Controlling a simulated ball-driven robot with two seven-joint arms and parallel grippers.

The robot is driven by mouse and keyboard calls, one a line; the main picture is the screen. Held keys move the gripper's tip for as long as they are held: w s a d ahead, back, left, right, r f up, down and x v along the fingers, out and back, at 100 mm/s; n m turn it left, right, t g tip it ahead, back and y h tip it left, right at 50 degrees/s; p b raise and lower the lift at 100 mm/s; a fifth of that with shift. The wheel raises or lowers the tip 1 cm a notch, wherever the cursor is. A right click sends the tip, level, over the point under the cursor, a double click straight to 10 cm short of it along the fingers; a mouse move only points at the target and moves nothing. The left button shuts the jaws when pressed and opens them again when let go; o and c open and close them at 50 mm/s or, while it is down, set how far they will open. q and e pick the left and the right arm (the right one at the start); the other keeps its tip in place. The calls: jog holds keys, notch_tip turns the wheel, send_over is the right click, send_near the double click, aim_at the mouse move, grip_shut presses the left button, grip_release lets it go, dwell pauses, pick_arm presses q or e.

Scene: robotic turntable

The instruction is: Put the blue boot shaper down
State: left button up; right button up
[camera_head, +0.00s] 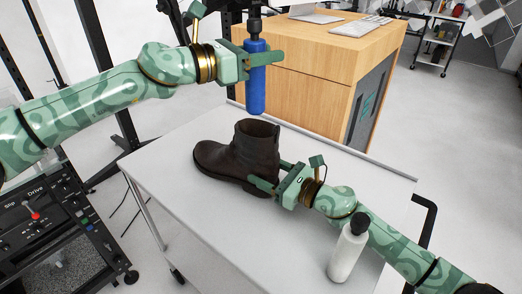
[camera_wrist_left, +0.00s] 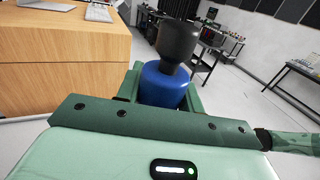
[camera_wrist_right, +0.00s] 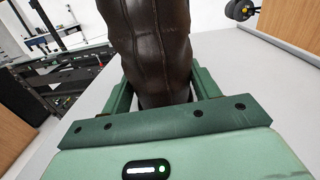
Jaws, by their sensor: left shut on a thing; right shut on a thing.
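The blue boot shaper (camera_head: 257,88) is a blue cylinder with a dark top, held upright in the air above the boot's opening. My left gripper (camera_head: 264,59) is shut on its upper part. In the left wrist view the shaper's blue body (camera_wrist_left: 162,86) sits between the fingers, with its dark top above. The dark brown boot (camera_head: 238,158) stands upright on the white table, toe to the left. My right gripper (camera_head: 272,176) is shut on the boot's heel side. In the right wrist view the boot (camera_wrist_right: 155,45) fills the space between the fingers.
The white table (camera_head: 190,220) has free room in front of and left of the boot. A white bottle with a black cap (camera_head: 347,250) stands at the front right, close to my right arm. A wooden desk (camera_head: 310,70) stands behind. A black control panel (camera_head: 40,225) is at the left.

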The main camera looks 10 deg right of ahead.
aim_at(263, 100)
pick_arm(q)
notch_tip(263, 100, down, 9)
jog(key=shift+r, duration=0.1)
dwell(0.4)
jog(key=shift+f, duration=0.55)
jog(key=shift+f, duration=0.1)
jog(key=o, duration=1)
